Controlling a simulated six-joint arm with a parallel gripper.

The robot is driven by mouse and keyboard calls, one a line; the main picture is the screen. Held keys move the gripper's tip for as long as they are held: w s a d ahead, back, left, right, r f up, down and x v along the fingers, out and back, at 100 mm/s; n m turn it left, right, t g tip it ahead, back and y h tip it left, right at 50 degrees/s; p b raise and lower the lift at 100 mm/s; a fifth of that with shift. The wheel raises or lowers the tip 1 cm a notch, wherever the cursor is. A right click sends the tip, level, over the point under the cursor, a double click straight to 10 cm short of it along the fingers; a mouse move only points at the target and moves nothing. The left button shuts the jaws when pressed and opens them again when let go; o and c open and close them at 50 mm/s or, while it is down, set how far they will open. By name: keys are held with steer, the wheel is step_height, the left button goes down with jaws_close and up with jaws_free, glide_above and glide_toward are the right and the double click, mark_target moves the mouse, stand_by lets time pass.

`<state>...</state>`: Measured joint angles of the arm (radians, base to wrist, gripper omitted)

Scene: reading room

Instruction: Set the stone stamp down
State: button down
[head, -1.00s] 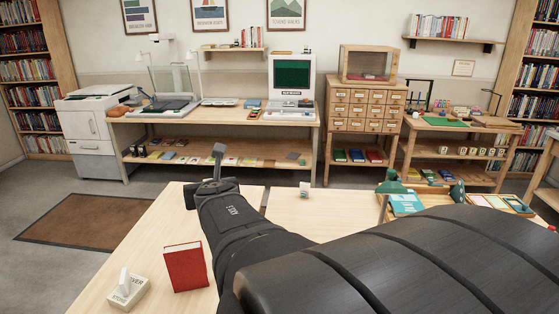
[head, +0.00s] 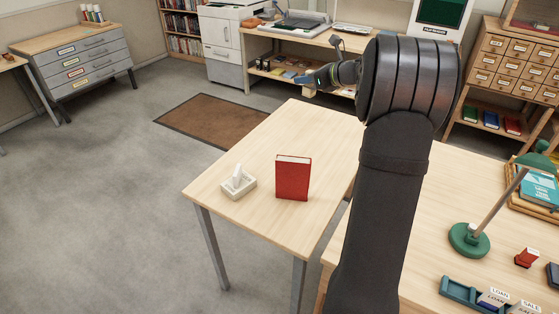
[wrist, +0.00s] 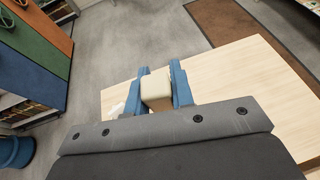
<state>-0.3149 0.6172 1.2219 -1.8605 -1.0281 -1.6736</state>
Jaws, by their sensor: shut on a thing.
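My gripper (wrist: 157,90) has two blue fingers shut on a small cream block with a brownish lower part, taken to be the stone stamp (wrist: 156,86). In the head view my gripper (head: 312,84) is held out beyond the far edge of the front-left table (head: 245,222), with the block small and pale at its tip. Its underside and any lettering are hidden. On that table stands a white block with an upright piece (head: 238,182). It is apart from my gripper.
A red book (head: 293,179) stands upright on the table, right of the white block. To the right are a green-based lamp (head: 468,240), a red stamp (head: 527,258) and a blue rack (head: 462,292). A brown mat (head: 215,122) lies on the floor.

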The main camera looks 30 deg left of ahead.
step_height(320, 180, down, 20)
steer(key=w+n+g, duration=0.2)
steer(key=x, duration=0.4)
steer(key=s+f+x, duration=0.1)
steer(key=x, duration=0.4)
steer(key=s+f+x, duration=0.1)
steer(key=x, duration=0.3)
steer(key=shift+s+d+f, duration=0.1)
steer(key=shift+s+d, duration=0.05)
steer(key=shift+d, duration=0.15)
steer(key=shift+f, duration=2)
steer(key=shift+f, duration=0.2)
steer(key=c, duration=1.3)
jaws_free()
steer(key=shift+o, duration=0.2)
